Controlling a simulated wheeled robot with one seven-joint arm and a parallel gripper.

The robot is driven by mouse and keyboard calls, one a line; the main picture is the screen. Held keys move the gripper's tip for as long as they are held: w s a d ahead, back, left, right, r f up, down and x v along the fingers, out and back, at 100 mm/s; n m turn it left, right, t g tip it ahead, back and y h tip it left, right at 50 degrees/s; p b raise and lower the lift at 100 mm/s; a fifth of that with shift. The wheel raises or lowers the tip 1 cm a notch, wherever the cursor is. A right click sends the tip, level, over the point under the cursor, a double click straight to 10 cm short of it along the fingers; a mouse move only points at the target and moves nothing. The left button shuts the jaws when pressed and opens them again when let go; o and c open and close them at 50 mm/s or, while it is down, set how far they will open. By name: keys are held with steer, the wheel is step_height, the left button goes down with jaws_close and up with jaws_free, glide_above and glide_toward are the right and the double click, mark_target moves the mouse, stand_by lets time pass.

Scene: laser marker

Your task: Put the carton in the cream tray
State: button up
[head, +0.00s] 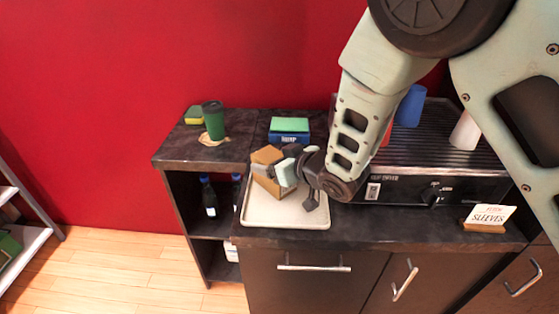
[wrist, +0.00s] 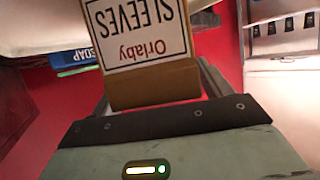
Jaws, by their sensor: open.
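The carton (head: 266,156) is a brown box with a white "Orlaby SLEEVES" label, which shows in the wrist view (wrist: 150,88). In the head view it looks tilted, at the back left of the cream tray (head: 288,215). Whether its base rests flat on the tray is hard to tell. My gripper (head: 274,173) is open, with its fingers on either side of the carton; the fingers also flank it in the wrist view. My gripper and wrist hide part of the carton and of the tray's back right.
A blue soap box with a green sponge (head: 289,128) stands behind the tray. A cup warmer (head: 430,180) and a sleeves sign (head: 490,218) are to the right.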

steer(key=b+v, duration=0.2)
steer(key=v, duration=1)
steer(key=s+d+r+g+h, duration=0.1)
steer(key=s+d+g+h, duration=0.3)
steer(key=s, duration=0.8)
steer(key=s+d+r+m+g+h, duration=0.1)
steer(key=s+d+g+h, duration=0.3)
steer(key=s, duration=0.8)
steer(key=shift+d+g+h, duration=0.3)
steer(key=shift+d+g, duration=0.15)
steer(key=shift+g, duration=0.45)
